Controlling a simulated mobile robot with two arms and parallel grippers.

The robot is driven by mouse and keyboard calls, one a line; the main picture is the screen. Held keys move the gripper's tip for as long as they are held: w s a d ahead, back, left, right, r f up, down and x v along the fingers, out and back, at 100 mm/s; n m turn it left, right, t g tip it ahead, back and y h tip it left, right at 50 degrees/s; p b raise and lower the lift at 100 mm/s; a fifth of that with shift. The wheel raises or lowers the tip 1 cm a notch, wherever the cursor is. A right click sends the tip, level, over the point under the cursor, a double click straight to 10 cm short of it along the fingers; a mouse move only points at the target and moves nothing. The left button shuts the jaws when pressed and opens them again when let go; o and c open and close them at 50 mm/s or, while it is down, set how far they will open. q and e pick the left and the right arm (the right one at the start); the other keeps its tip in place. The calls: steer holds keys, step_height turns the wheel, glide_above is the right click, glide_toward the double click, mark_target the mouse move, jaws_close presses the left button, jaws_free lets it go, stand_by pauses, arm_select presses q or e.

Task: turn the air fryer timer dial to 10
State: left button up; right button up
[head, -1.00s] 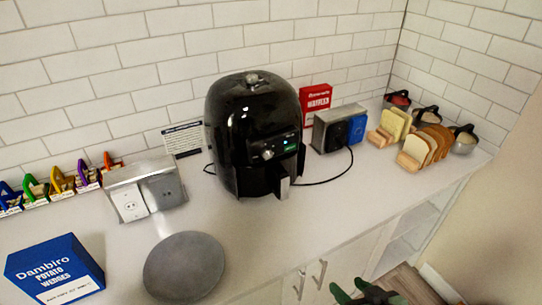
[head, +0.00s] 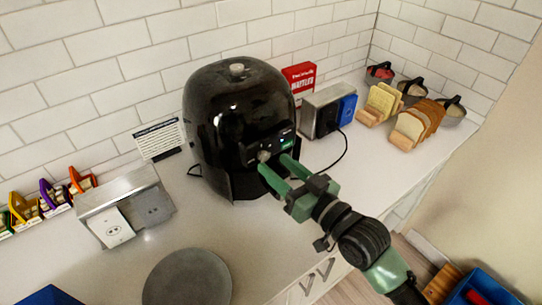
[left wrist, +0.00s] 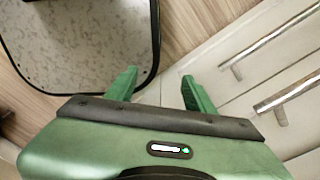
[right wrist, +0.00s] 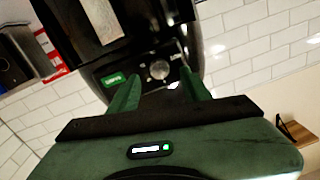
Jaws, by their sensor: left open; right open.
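The black air fryer (head: 238,115) stands on the counter against the tiled wall. Its silver timer dial (head: 264,156) is on the front panel, left of a small green-lit display (head: 287,142). In the right wrist view the dial (right wrist: 160,70) sits just beyond and between the fingertips. My right gripper (head: 277,168) is open, its two green fingers close in front of the panel; contact with the dial cannot be told. The dial's setting is too small to read. My left gripper (left wrist: 158,88) is open and empty, low beside the cabinet fronts, outside the head view.
A silver outlet box (head: 125,205) and a grey round plate (head: 188,280) are on the counter at left. A toaster (head: 325,110), bread racks (head: 420,125) and bowls stand at right. Cabinet handles (left wrist: 245,62) are near my left gripper.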

mark_target(264, 156)
steer(key=shift+x, duration=0.85)
steer(key=shift+w+a, duration=0.25)
steer(key=shift+w, duration=0.05)
steer(key=shift+w+a, duration=0.1)
steer(key=shift+f, duration=0.1)
steer(key=c, duration=1)
arm_select(q)
steer(key=shift+w+a+r, duration=0.2)
steer(key=shift+w+a, duration=0.1)
steer(key=shift+w, duration=0.15)
steer(key=shift+w+a+r, duration=0.15)
steer(key=shift+w+a, duration=0.15)
steer(key=shift+w, duration=0.15)
arm_select(e)
jaws_close()
arm_select(q)
steer(key=shift+r, duration=0.1)
